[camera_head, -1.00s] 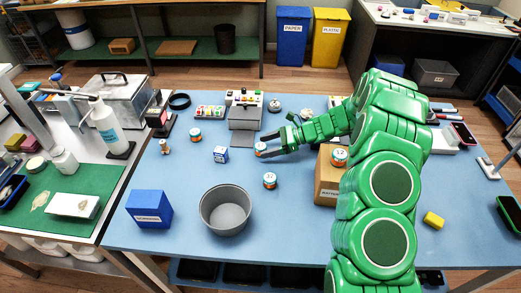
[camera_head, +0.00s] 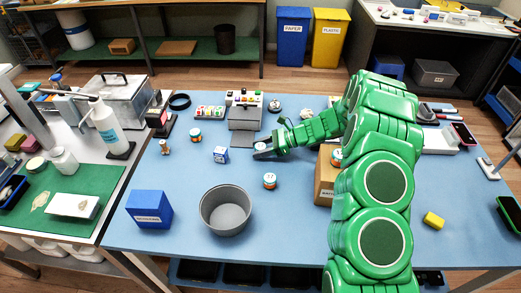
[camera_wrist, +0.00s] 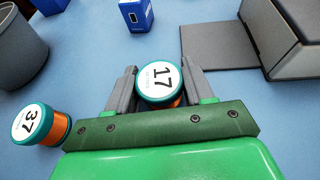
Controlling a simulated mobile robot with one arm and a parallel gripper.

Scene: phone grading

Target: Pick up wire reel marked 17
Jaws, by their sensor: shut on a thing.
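The wire reel marked 17 (camera_wrist: 158,83) has a white top, a teal rim and an orange body. In the wrist view it stands between the two grey fingers of my gripper (camera_wrist: 158,88), which is shut on it. In the head view my gripper (camera_head: 265,153) is at the middle of the blue table (camera_head: 300,245), and the reel's white top (camera_head: 260,146) shows just behind the fingers. I cannot tell whether the reel is clear of the table. A second reel marked 37 (camera_wrist: 36,126) stands to the left of my gripper, and shows in the head view (camera_head: 269,181).
A grey bin (camera_head: 225,210) and a blue box (camera_head: 149,208) stand at the front left. A small blue box (camera_head: 220,154) is left of my gripper. A grey machine (camera_head: 245,110) is behind it. Another reel (camera_head: 195,135) stands further left. A cardboard box (camera_head: 325,185) is at right.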

